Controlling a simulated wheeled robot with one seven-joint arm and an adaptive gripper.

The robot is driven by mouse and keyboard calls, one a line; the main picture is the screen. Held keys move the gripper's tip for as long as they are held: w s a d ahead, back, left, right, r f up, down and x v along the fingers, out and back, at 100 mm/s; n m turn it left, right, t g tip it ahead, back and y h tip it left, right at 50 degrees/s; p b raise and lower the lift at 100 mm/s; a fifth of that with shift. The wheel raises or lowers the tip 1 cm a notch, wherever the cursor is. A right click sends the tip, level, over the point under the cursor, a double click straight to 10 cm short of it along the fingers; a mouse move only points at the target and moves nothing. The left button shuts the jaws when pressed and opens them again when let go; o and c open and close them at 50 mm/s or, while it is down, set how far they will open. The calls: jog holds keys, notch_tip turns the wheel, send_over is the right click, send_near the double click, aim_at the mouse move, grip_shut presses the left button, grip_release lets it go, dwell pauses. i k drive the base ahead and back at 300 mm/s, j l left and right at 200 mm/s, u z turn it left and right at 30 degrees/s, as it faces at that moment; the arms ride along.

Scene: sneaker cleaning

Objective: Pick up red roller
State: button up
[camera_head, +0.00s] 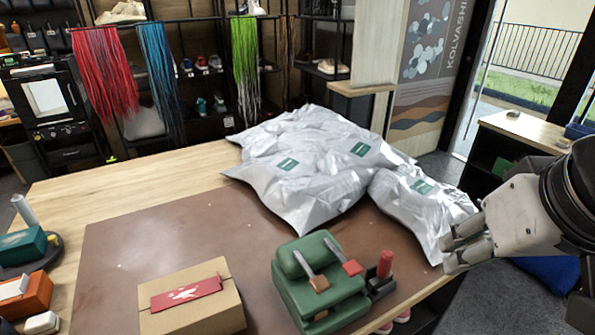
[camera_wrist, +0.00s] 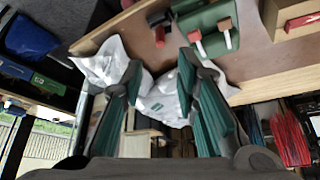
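The red roller (camera_head: 385,264) stands upright in a small dark holder (camera_head: 383,287) at the right side of a green case (camera_head: 320,292). The roller also shows near the top of the wrist view (camera_wrist: 158,18). My gripper (camera_head: 449,253) is over the right edge of the table, to the right of the roller and apart from it. In the wrist view its two dark green fingers (camera_wrist: 161,60) are spread wide with nothing between them.
Two handled tools, one with a red head (camera_head: 351,267) and one with a brown head (camera_head: 319,283), lie on the green case. A cardboard box (camera_head: 191,314) stands left of it. Silvery bags (camera_head: 300,165) cover the table's back right. The brown mat (camera_head: 150,235) is bare at left.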

aim_at(384, 275)
jog(key=k+l, duration=0.4)
jog(key=k+l+z, duration=0.15)
jog(key=k+l, duration=0.25)
jog(key=l, duration=0.15)
